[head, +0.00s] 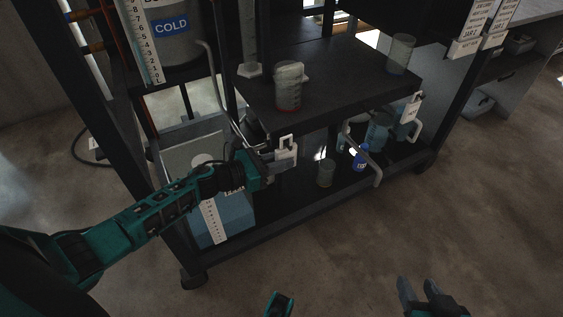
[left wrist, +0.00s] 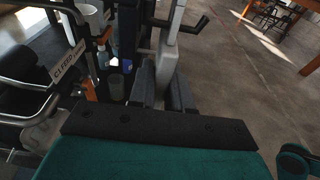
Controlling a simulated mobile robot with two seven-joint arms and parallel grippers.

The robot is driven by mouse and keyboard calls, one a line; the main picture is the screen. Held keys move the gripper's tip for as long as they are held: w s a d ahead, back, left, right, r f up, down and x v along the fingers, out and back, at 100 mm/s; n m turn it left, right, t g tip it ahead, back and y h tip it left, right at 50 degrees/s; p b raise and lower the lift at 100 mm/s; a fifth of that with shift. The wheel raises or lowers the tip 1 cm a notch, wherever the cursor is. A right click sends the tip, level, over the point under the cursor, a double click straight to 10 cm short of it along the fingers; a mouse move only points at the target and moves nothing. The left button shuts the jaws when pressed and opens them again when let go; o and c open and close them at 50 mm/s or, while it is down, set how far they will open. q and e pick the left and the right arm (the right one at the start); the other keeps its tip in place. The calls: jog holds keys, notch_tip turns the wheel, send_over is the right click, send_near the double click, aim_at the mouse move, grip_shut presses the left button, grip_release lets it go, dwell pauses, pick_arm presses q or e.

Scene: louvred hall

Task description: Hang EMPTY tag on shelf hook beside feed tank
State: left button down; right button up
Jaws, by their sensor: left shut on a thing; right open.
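My left gripper (head: 268,164) is shut on a white tag (head: 285,153) with a loop at its top, held at the front edge of the middle shelf (head: 330,80). Its lettering is unreadable. The left wrist view shows a pale upright piece (left wrist: 168,55), likely this tag edge-on, between dark fingers. I cannot tell whether the loop is on a hook. A tank with blue liquid and a white scale (head: 213,222) stands on the lower shelf, below left of the gripper; I cannot tell if it is the feed tank. My right gripper (head: 420,292) is open and empty above the floor.
Another white tag (head: 412,108) hangs at the shelf's right end. A COLD tank (head: 172,30) is upper left. Floor in front is clear.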

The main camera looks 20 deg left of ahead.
pick_arm(q)
jog(key=shift+f, duration=0.65)
dwell(0.5)
jog(key=c, duration=1)
grip_release()
jog(key=shift+s+d+r+p, duration=0.15)
jog(key=shift+s+p, duration=0.25)
jog(key=shift+s, duration=0.75)
jog(key=shift+s+d+r+p, duration=0.15)
jog(key=shift+s+p, duration=0.25)
jog(key=shift+s, duration=0.75)
jog(key=shift+s+d+r+p, duration=0.15)
jog(key=shift+s+p, duration=0.25)
jog(key=shift+s, duration=0.75)
jog(key=shift+f, duration=0.1)
jog(key=p+v, duration=0.1)
jog(key=v, duration=1.2)
jog(key=shift+p, duration=0.35)
